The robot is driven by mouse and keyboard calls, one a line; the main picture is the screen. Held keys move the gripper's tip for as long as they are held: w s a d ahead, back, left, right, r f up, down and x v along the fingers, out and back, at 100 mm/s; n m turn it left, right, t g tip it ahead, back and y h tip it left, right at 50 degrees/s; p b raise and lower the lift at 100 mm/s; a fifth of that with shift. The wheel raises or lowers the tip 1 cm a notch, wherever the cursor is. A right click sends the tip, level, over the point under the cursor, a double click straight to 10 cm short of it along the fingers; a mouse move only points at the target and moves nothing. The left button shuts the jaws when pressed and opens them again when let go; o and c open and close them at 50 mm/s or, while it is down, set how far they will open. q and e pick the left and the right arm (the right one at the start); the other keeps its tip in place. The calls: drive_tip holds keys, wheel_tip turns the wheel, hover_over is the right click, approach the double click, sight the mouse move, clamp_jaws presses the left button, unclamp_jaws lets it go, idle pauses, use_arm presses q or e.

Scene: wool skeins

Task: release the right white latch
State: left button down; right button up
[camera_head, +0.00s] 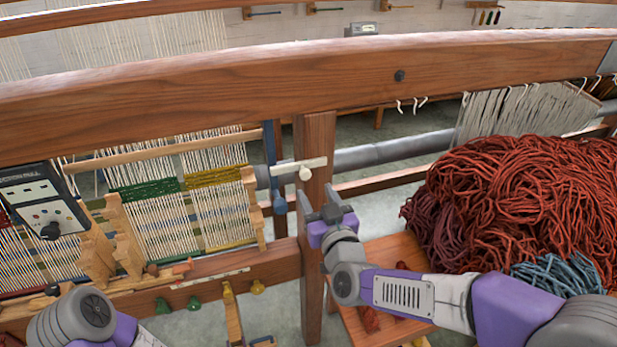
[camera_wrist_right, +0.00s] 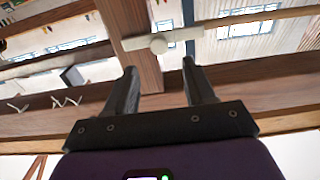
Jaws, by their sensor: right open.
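The white latch (camera_head: 312,163) is a pale bar with a round knob, fixed across the wooden post right of the warp threads. In the right wrist view, the latch (camera_wrist_right: 163,41) lies roughly level just beyond the fingertips, its knob near the middle between them. My right gripper (camera_head: 322,204) is open and empty, a little below the latch and apart from it. It also shows open in the right wrist view (camera_wrist_right: 160,66). My left arm enters at the lower left; its gripper is out of the picture.
A large pile of red wool (camera_head: 530,200) lies on the right beside my right arm. A thick wooden beam (camera_head: 300,85) runs across above the latch. A grey roller (camera_head: 385,150) extends right of the post (camera_head: 313,235). A grey control box (camera_head: 40,200) is at left.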

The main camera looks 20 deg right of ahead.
sight(306, 175)
drive_tip(key=shift+w+a+f+p, duration=0.1)
drive_tip(key=shift+w+p, duration=0.2)
drive_tip(key=shift+w, duration=2.85)
clamp_jaws()
